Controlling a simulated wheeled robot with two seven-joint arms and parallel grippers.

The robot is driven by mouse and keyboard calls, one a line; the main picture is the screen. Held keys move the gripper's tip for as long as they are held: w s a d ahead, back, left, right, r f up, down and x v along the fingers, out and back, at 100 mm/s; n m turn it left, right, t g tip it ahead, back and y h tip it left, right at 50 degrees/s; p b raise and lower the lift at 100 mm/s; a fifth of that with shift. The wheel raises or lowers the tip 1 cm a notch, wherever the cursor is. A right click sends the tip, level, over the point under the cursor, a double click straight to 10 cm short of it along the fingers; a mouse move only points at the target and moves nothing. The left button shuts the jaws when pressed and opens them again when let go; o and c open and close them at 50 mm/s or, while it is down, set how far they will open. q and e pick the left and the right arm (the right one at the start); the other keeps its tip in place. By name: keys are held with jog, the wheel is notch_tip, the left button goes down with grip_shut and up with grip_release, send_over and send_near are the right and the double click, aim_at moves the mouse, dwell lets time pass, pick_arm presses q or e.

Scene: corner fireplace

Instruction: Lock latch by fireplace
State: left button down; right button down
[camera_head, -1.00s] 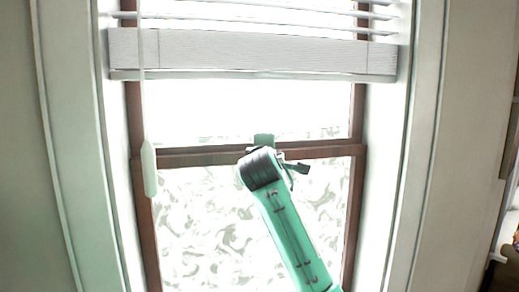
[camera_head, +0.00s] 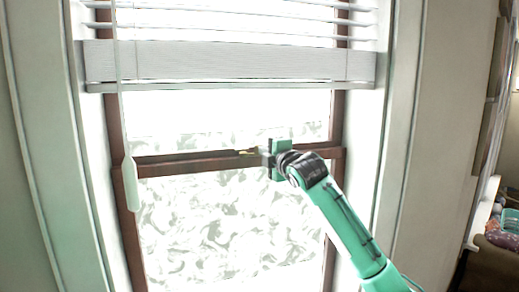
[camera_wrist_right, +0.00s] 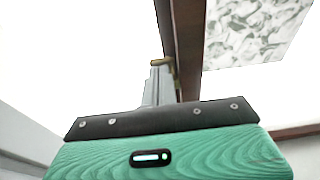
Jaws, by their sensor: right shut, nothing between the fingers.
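The window latch is a small brass-coloured piece (camera_head: 247,152) on the brown meeting rail (camera_head: 190,166) across the middle of the window. My right gripper (camera_head: 266,158) is at the rail, just right of the latch, its fingers pointing left. In the right wrist view the brass latch (camera_wrist_right: 160,62) shows at the tip of the shut grey fingers (camera_wrist_right: 158,84), beside the brown rail (camera_wrist_right: 186,50). The fingers are shut with nothing between them. I cannot tell whether they touch the latch. My left gripper is out of view.
White blinds (camera_head: 230,62) hang over the upper window. A pale wand (camera_head: 130,184) hangs at the left, in front of the frame. The white window casing (camera_head: 372,130) stands close at right. A cluttered surface (camera_head: 505,235) is at far right.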

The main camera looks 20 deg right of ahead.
jog(key=shift+w+d+p, duration=0.85)
jog(key=shift+d+r, duration=0.1)
dwell(0.3)
